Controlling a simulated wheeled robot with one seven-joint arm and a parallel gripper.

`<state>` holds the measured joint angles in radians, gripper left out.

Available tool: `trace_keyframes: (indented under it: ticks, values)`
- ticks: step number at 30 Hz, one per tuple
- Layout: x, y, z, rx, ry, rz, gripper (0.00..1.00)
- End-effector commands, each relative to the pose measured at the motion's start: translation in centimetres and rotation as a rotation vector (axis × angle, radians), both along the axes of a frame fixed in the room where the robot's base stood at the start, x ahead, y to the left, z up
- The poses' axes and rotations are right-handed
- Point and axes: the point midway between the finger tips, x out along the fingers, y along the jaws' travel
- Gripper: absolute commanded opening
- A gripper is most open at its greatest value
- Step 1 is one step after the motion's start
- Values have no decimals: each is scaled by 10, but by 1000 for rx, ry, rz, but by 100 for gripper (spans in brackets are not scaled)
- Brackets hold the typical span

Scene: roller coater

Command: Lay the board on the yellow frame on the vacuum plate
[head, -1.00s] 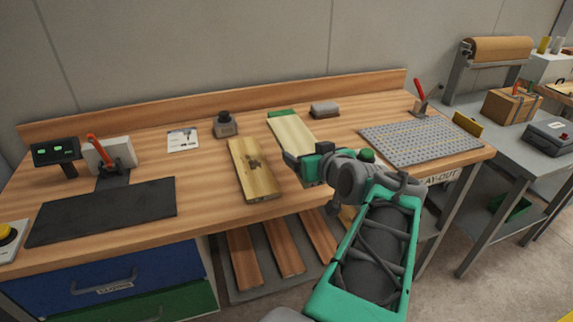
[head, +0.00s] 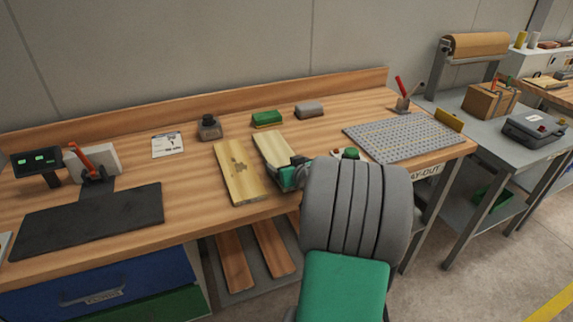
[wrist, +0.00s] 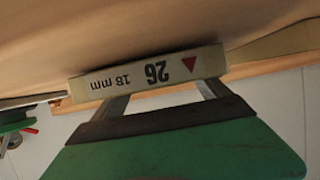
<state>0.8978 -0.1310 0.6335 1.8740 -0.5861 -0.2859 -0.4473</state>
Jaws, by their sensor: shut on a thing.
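A pale board (head: 276,152) is at the middle of the workbench in the head view. My gripper (head: 290,176) is shut on its near end. In the wrist view my gripper (wrist: 163,94) has its two fingers at the board's end face (wrist: 150,70), which is marked "26", "18 mm" and a red triangle. I cannot tell whether the board touches the bench. A grey perforated plate (head: 400,138), likely the vacuum plate, lies on the bench to the right, apart from the board. I cannot make out a yellow frame on it; a small yellow piece (head: 449,119) is at its far right corner.
A second board with a dark knot (head: 238,172) lies close to the left. A red-handled tool (head: 403,92) stands behind the plate. A black mat (head: 90,216) lies far left.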

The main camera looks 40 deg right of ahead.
Motion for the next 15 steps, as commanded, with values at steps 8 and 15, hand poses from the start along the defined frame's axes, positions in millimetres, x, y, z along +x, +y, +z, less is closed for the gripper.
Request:
trace_keyframes:
  ticks: [8, 15]
  values:
    - [0, 0, -3, 1, 1, 0, 94]
    - [0, 0, -2, 1, 1, 0, 100]
